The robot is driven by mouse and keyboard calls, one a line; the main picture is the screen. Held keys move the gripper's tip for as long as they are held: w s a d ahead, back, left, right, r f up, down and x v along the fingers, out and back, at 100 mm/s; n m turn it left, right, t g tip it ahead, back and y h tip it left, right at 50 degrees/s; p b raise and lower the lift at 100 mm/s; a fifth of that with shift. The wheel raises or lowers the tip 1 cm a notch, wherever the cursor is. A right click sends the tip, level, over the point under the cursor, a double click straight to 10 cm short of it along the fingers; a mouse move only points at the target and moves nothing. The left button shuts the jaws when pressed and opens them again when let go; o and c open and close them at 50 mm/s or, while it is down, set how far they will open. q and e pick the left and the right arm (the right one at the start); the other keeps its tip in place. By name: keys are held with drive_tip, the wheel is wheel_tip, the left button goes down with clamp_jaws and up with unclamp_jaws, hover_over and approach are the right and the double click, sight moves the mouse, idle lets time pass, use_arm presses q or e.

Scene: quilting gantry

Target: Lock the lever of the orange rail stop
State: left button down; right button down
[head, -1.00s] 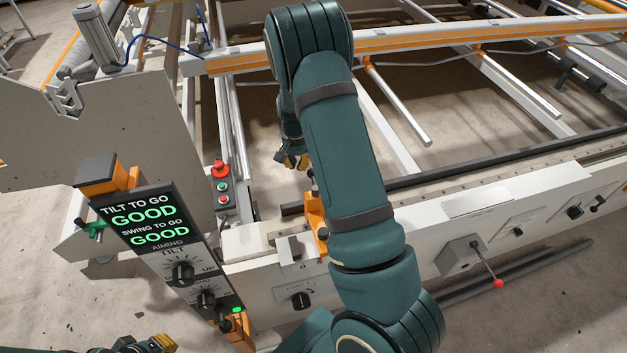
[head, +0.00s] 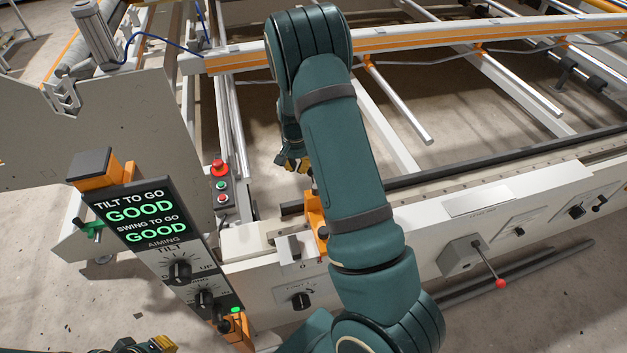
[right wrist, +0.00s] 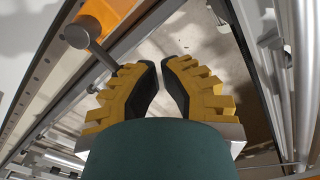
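The orange rail stop (head: 315,208) sits on the white front rail, partly hidden behind my right forearm in the head view. In the right wrist view its orange body (right wrist: 112,10) is at the top edge. Its lever (right wrist: 98,52), a grey rod with a round end, slants down toward the outer side of the left-hand finger. I cannot tell whether they touch. My right gripper (right wrist: 160,65) has its yellow and black fingers almost together, with nothing visible between them. In the head view the right gripper (head: 291,163) is just beyond the stop. My left gripper (head: 160,345) is cut off at the bottom edge.
A display panel (head: 150,215) with green "GOOD" readouts and knobs stands at left. A button box (head: 220,185) is behind it. A red-tipped handle (head: 499,284) sticks out from the rail front. Open floor shows between the gantry bars beyond the rail.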

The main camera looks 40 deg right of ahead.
drive_tip(key=shift+f, duration=0.5)
drive_tip(key=shift+d, duration=0.15)
